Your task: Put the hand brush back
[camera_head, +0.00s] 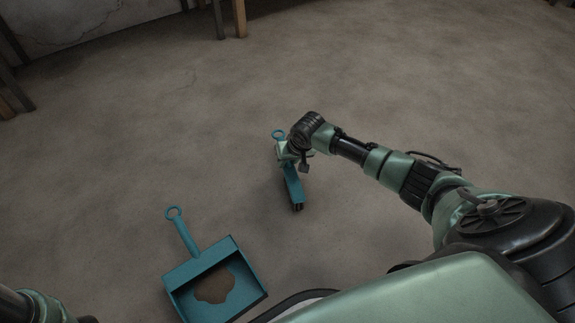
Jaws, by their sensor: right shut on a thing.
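The teal hand brush (293,187) is in the middle of the view, with its ring end pointing away and its dark bristles at the near end. My right gripper (287,153) is shut on the brush's handle, just below the ring. The wrist partly hides the handle. I cannot tell whether the brush touches the floor. My left gripper is out of view; only part of the left arm shows at the bottom left corner.
A teal dustpan (217,281) lies on the floor at the lower left, its handle pointing away, with a brown patch in its pan. Wooden legs (239,18) stand at the top and far left. The concrete floor (430,80) is otherwise clear.

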